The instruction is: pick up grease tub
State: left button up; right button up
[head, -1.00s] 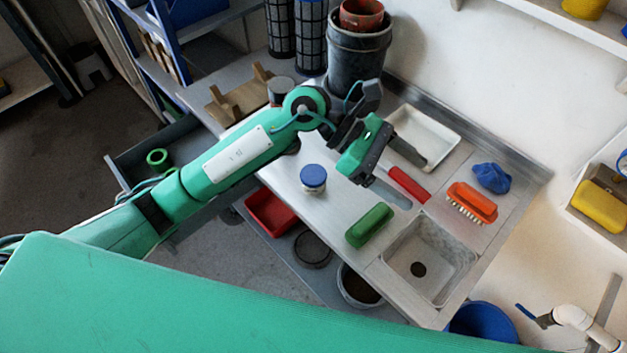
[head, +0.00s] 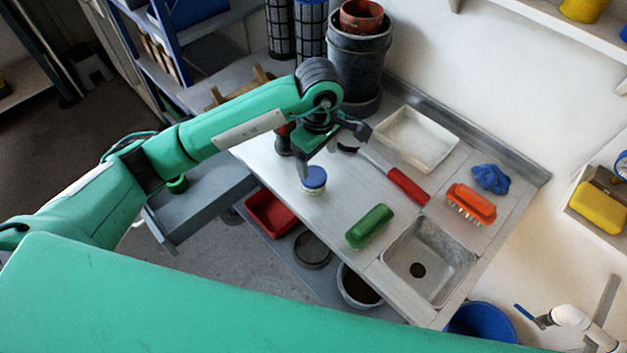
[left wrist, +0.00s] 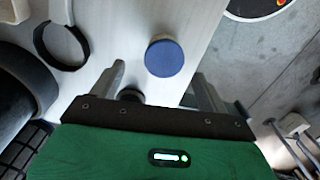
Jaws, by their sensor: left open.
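The grease tub (head: 314,181) is a small pale tub with a blue lid, upright near the left edge of the metal counter. In the left wrist view its round blue lid (left wrist: 164,58) lies just beyond the fingertips, between the lines of the two fingers. My left gripper (head: 328,158) is above and around the back of the tub in the head view, and one finger overlaps the tub's left side. The gripper (left wrist: 160,80) is open with nothing held. I cannot tell whether a finger touches the tub. My right gripper is not in view.
On the counter (head: 290,215) are a green block (head: 370,226), a red-handled tool (head: 409,187), an orange brush (head: 470,204), a blue cloth (head: 490,178) and a white tray (head: 415,139). Dark stacked buckets (head: 358,62) stand behind the gripper. A sink (head: 430,258) is at right.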

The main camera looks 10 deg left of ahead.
aim_at(313, 175)
pick_arm(q)
notch_tip(313, 175, down, 3)
jog(key=shift+r, duration=0.1)
jog(key=shift+s+a+f+p, duration=0.15)
jog(key=shift+f+p, duration=0.2)
jog(key=shift+f, duration=0.2)
jog(key=f, duration=0.2)
jog(key=f+p, duration=0.1)
jog(key=shift+s+a, duration=0.1)
jog(key=shift+a, duration=0.15)
jog(key=shift+f, duration=0.6)
jog(key=c, duration=1.1)
jog(key=shift+o, duration=0.2)
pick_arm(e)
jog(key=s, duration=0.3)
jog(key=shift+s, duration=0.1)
